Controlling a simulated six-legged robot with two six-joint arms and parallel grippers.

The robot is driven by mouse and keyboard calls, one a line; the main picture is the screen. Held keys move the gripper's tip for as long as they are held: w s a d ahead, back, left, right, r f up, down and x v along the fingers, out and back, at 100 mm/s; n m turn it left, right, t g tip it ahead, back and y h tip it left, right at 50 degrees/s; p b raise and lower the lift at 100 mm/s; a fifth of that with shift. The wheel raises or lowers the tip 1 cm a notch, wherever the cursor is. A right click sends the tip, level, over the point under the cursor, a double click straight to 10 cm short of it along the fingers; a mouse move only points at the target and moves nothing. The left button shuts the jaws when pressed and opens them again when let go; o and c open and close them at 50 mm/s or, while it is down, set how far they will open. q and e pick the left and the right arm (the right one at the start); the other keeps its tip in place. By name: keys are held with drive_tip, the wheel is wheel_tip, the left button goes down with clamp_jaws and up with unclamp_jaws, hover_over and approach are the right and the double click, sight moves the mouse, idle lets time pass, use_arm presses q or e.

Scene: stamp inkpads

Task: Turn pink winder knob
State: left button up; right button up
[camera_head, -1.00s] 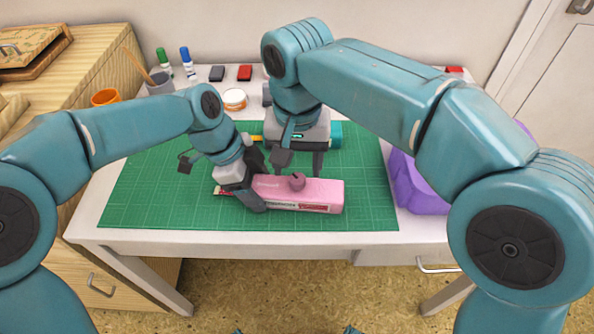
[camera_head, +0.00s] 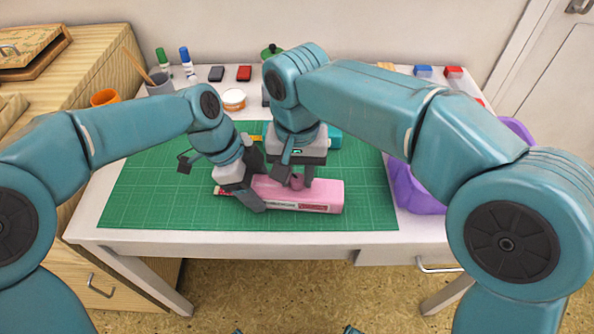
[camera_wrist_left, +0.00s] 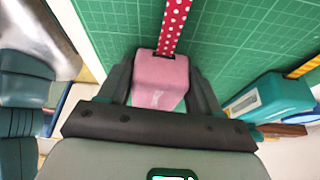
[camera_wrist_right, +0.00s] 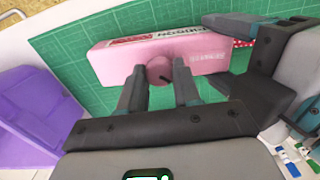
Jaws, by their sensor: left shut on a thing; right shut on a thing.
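The pink device (camera_head: 322,194) lies on the green cutting mat, with a dark pink winder knob (camera_head: 297,182) on its top. A red ribbon with white dots (camera_wrist_left: 173,25) comes out of its end in the left wrist view. My left gripper (camera_head: 258,182) is shut on the pink device's left end, one finger on each side. My right gripper (camera_head: 299,178) points down from above, its fingers on either side of the knob. The right wrist view shows the knob (camera_wrist_right: 158,70) between the fingertips, and the left gripper's finger beside the body.
The green mat (camera_head: 150,200) is mostly clear around the device. A teal device (camera_wrist_left: 268,100) lies behind it, partly hidden by my right arm. A purple container (camera_head: 410,190) stands right of the mat. Ink pads (camera_head: 245,73), bottles and a jar (camera_head: 233,98) line the back.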

drive_tip(key=m, duration=0.5)
drive_tip(key=shift+m, duration=0.3)
drive_tip(key=m, duration=0.6)
drive_tip(key=shift+m, duration=0.3)
drive_tip(key=m, duration=1.2)
drive_tip(key=shift+m, duration=0.3)
drive_tip(key=o, duration=1.1)
drive_tip(key=shift+c, duration=0.2)
